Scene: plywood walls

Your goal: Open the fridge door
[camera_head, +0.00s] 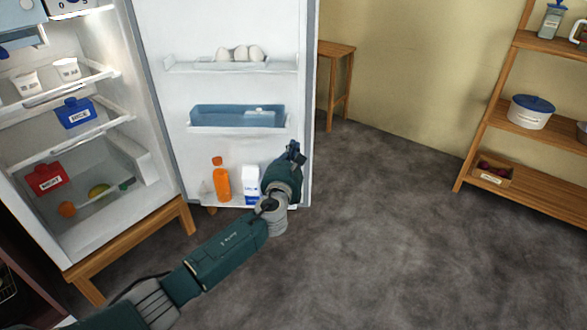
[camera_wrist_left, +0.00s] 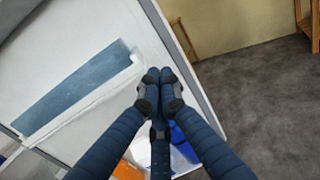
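The fridge (camera_head: 150,222) stands at the left with its lit inside showing. Its white door (camera_head: 235,20) is swung wide open, with its inner side and shelves facing me. My left gripper (camera_head: 295,152) is in front of the door's inner side, close to its free edge, above the lower door shelf. In the left wrist view the fingertips (camera_wrist_left: 159,78) are together with nothing seen between them, and the door edge (camera_wrist_left: 185,65) runs just beyond them. Whether the fingers touch the door I cannot tell. The door's outer side is hidden. My right gripper is in neither view.
The door shelves hold eggs (camera_head: 240,53), a blue tray (camera_head: 237,115), an orange bottle (camera_head: 221,180) and a white-and-blue carton (camera_head: 250,184). A wooden stool (camera_head: 337,48) stands behind the door. A wooden shelf unit (camera_head: 500,100) stands at the right. The grey floor (camera_head: 400,230) between is clear.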

